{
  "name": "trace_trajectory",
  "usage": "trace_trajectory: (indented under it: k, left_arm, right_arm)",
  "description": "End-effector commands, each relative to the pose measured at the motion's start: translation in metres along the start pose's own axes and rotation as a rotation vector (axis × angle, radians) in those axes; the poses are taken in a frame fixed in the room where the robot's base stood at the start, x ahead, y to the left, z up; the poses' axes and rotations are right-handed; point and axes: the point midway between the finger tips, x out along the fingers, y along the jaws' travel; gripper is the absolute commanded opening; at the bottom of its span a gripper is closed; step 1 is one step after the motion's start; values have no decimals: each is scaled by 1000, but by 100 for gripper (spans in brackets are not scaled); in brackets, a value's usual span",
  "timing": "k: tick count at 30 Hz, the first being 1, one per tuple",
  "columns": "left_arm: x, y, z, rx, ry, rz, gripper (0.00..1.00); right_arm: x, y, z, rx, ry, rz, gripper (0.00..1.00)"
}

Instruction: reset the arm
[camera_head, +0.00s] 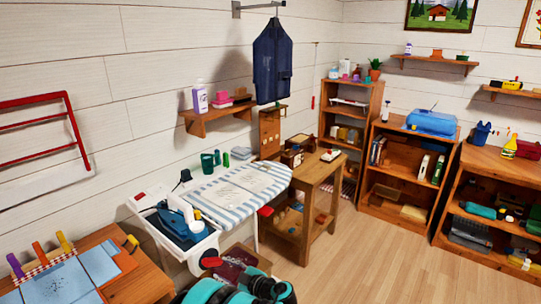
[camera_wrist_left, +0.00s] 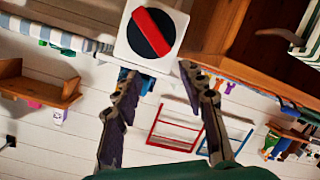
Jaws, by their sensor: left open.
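My left arm (camera_head: 240,290) shows in teal and black at the bottom edge of the head view, in front of the ironing station. I cannot make out its fingertips there. In the left wrist view my left gripper (camera_wrist_left: 160,72) has its two dark fingers spread apart with nothing between them. A red and black round knob (camera_wrist_left: 151,32) on a white face lies beyond the fingertips. The knob also shows in the head view (camera_head: 211,262), close to my arm. My right gripper is in neither view.
A striped ironing board (camera_head: 250,178) with an iron (camera_head: 190,217) stands along the wall. A wooden table (camera_head: 130,283) is at the lower left. A small wooden table (camera_head: 322,172) and shelves (camera_head: 405,160) stand behind. The wooden floor (camera_head: 380,265) at right is clear.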

Motion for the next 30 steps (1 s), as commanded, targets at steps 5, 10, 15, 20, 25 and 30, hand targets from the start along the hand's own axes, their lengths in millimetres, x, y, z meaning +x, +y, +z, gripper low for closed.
trace_trajectory:
  k: [5,10,15,20,25,30]
  left_arm:
    - [-4,-14,-57,260,-192,-70,41]
    - [-23,-41,-101,480,-386,-63,41]
    - [-54,-77,-135,669,-569,10,41]
    - [-91,-114,-158,813,-711,136,41]
    - [-133,-152,-169,933,-812,312,41]
    - [-166,-178,-170,1008,-849,473,41]
  right_arm:
    - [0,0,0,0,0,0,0]
    - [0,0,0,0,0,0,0]
    - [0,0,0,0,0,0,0]
    - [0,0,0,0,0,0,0]
    - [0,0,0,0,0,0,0]
    - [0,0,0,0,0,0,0]
